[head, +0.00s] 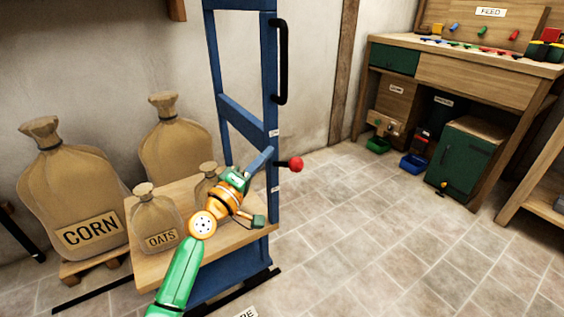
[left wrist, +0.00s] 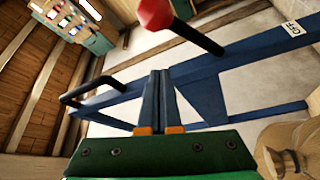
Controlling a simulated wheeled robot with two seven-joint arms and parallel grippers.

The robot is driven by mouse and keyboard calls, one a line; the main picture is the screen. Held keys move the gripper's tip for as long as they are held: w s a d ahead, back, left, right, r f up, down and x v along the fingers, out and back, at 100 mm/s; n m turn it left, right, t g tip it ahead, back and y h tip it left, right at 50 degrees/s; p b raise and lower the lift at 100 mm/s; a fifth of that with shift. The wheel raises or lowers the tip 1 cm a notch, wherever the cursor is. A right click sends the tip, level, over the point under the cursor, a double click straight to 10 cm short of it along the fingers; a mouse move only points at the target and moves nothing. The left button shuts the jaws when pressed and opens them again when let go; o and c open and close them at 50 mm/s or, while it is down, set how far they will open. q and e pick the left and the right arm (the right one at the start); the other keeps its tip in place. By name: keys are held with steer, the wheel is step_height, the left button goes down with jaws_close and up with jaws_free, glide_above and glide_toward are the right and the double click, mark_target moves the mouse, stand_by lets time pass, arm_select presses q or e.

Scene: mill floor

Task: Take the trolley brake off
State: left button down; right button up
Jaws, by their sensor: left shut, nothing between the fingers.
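The blue trolley (head: 244,112) stands by the wall with a wooden deck (head: 150,265) and a black handle (head: 281,62). Its brake lever, a dark rod with a red knob (head: 296,164), sticks out rightward from the right upright. It lies between a small upper label and a lower one. My left gripper (head: 266,152) is shut and empty, its tips by the upright, just left of the lever and apart from the knob. In the left wrist view the shut fingers (left wrist: 158,78) point toward the blue frame, the red knob (left wrist: 155,12) beyond them. My right gripper is out of view.
Two small sacks, one marked OATS (head: 158,222), stand on the deck under my left arm. Large sacks, one marked CORN (head: 75,205), stand on a pallet at left. A wooden bench (head: 470,75) stands at back right. The tiled floor right of the trolley is clear.

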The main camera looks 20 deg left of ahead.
mark_target(283, 165)
arm_select(q)
steer(key=d, duration=0.2)
steer(key=w+d+f, duration=0.1)
steer(key=d, duration=0.1)
steer(key=shift+w+p, duration=0.1)
steer(key=shift+p, duration=0.25)
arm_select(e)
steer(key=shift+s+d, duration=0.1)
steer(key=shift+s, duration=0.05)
arm_select(q)
steer(key=shift+f, duration=0.1)
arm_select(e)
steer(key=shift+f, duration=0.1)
arm_select(q)
steer(key=shift+f+b, duration=0.15)
steer(key=shift+b, duration=0.25)
steer(key=shift+d+f+m+b, duration=0.1)
steer(key=shift+m+b, duration=0.3)
steer(key=shift+b, duration=0.15)
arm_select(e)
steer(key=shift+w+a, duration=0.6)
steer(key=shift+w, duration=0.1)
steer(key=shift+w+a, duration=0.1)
